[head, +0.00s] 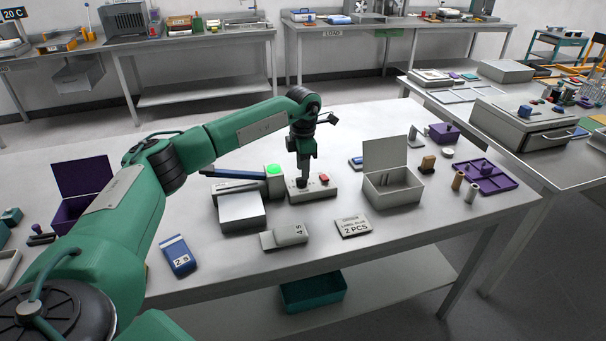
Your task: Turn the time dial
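A small light-grey control box (318,192) stands near the middle of the table, with a red button (324,178) on its right part. A dark knob (302,183) is on its left part, which looks like the time dial. My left gripper (303,176) points straight down right over the knob, its tips at or touching it. The gripper hides much of the knob, and the finger gap is too small to make out. My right gripper is not in view.
A grey device with a green light (273,170) stands just left of the control box. An open-lidded grey box (393,190) is to the right. A label plate (353,227) and a grey block (284,236) lie in front. A purple tray (486,177) is further right.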

